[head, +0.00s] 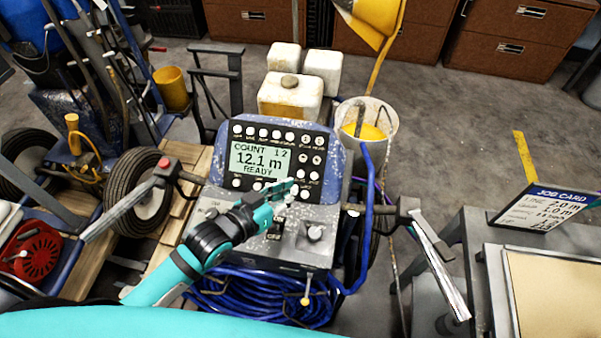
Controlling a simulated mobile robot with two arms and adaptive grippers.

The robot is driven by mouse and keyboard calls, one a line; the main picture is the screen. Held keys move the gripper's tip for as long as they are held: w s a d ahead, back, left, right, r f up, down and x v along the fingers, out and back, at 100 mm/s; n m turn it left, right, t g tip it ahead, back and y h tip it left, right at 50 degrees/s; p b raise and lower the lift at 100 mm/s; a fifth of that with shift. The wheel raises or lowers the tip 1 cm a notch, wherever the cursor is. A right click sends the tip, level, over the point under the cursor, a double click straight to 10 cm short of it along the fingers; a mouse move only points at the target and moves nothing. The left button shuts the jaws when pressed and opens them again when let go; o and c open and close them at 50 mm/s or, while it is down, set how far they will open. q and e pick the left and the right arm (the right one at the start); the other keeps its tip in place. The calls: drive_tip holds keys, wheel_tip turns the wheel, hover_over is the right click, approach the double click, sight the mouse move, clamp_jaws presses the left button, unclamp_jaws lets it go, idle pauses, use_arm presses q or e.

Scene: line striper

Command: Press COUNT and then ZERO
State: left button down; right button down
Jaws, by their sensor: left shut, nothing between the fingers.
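The striper's control panel (275,137) stands in the middle of the head view, a blue, worn console with round buttons around a screen. The green screen (261,159) reads COUNT 12, 12.1 m and READY. The button labels are too small to read, so I cannot tell which are COUNT and ZERO. My left gripper (290,188) is shut and empty. Its tips are in front of the lower right part of the panel, below the screen's right corner, and hide some of the lower buttons. I cannot tell whether they touch a button. My right gripper is not in view.
Handlebars with a red button (164,163) stick out on the console's left. A blue hose (260,295) lies coiled below. White jugs (291,97) and a bucket (382,120) stand behind. A job card (548,207) and a bench (500,280) are at right.

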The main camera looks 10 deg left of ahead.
sight(297, 174)
use_arm(q)
drive_tip(key=shift+w+d+r+t+h, duration=0.1)
drive_tip(key=shift+w+r+t+h, duration=0.25)
drive_tip(key=shift+r, duration=0.25)
drive_tip(key=shift+w+d+r+t+h, duration=0.1)
drive_tip(key=shift+w+r+t+h, duration=0.2)
drive_tip(key=shift+r+h, duration=0.25)
drive_tip(key=shift+w+f+b, duration=3.1)
drive_tip(key=shift+w+b, duration=0.05)
drive_tip(key=shift+b, duration=0.8)
drive_tip(key=shift+w+f, duration=0.25)
drive_tip(key=shift+w, duration=0.05)
